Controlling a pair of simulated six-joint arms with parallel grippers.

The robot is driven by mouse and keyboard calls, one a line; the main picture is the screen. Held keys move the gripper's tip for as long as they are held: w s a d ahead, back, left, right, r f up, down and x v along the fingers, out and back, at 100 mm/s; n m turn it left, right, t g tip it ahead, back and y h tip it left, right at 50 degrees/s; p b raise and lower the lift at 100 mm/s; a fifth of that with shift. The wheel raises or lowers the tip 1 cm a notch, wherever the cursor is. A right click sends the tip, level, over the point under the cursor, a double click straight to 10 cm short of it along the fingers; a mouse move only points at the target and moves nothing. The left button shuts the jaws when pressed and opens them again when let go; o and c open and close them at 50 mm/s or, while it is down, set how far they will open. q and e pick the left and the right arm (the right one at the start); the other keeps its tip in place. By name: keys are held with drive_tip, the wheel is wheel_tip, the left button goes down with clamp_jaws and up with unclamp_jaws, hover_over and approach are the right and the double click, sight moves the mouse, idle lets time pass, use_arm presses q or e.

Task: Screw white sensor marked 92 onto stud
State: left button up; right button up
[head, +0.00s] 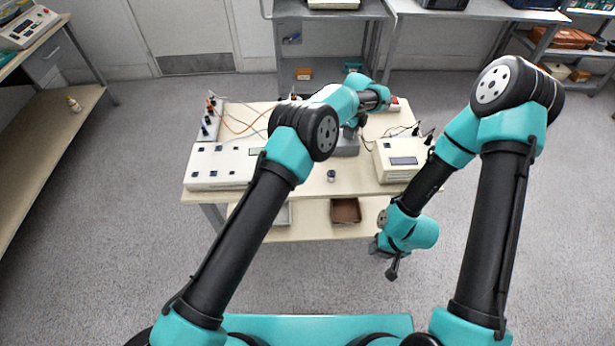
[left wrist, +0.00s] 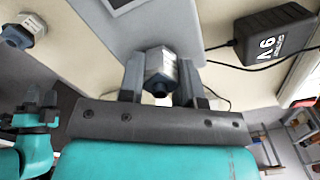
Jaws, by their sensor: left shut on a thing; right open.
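My left gripper (left wrist: 161,78) is shut on a small white hexagonal sensor (left wrist: 158,66) with a dark round end, seen in the left wrist view. Its marking is not readable. In the head view the left gripper (head: 354,121) is over the far part of the table, by a grey block (head: 346,146), partly hidden by my arm. The stud cannot be made out. Another small sensor-like piece (head: 331,176) stands on the table; it also shows in the left wrist view (left wrist: 22,31). My right gripper (head: 391,270) is open and empty, off the table's front right edge.
White instrument boxes stand on the table's left (head: 220,166) and right (head: 401,160). A black 9V adapter (left wrist: 272,35) with a cable lies near the held sensor. A brown tray (head: 345,211) is on the lower shelf. The table's front middle is mostly clear.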

use_arm(q)
drive_tip(key=shift+r+m, duration=0.2)
drive_tip(key=shift+m, duration=0.1)
drive_tip(key=shift+m, duration=1.9)
drive_tip(key=m, duration=0.4)
drive_tip(key=o, duration=1.1)
drive_tip(key=shift+f, duration=0.1)
drive_tip(key=shift+c, duration=0.3)
drive_tip(key=shift+n, duration=0.3)
drive_tip(key=n, duration=0.3)
